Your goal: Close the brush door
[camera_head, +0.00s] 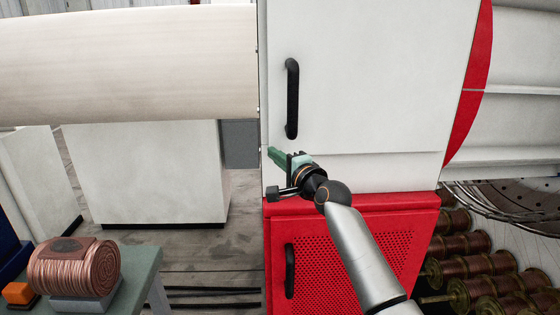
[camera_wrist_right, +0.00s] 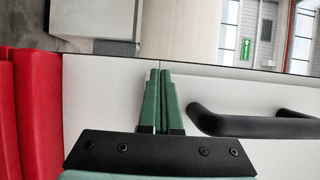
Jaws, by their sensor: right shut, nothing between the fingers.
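A white door (camera_head: 375,75) with a black vertical bar handle (camera_head: 292,98) fills the upper middle of the head view. It looks about flush with the cabinet; a small gap cannot be ruled out. My right gripper (camera_head: 272,152) is below the handle at the door's left edge, its green fingers together and empty. In the right wrist view, the closed fingers (camera_wrist_right: 160,74) lie in front of the white panel (camera_wrist_right: 100,95) near its edge. The handle (camera_wrist_right: 250,122) is to their right, apart from them. Contact with the panel cannot be told. My left gripper is out of view.
A red perforated lower door (camera_head: 345,255) with its own black handle (camera_head: 290,270) is below. A copper coil (camera_head: 75,268) sits on a green-grey table (camera_head: 140,285) at lower left. Several copper spools (camera_head: 470,265) are at lower right. Open floor lies left of the cabinet.

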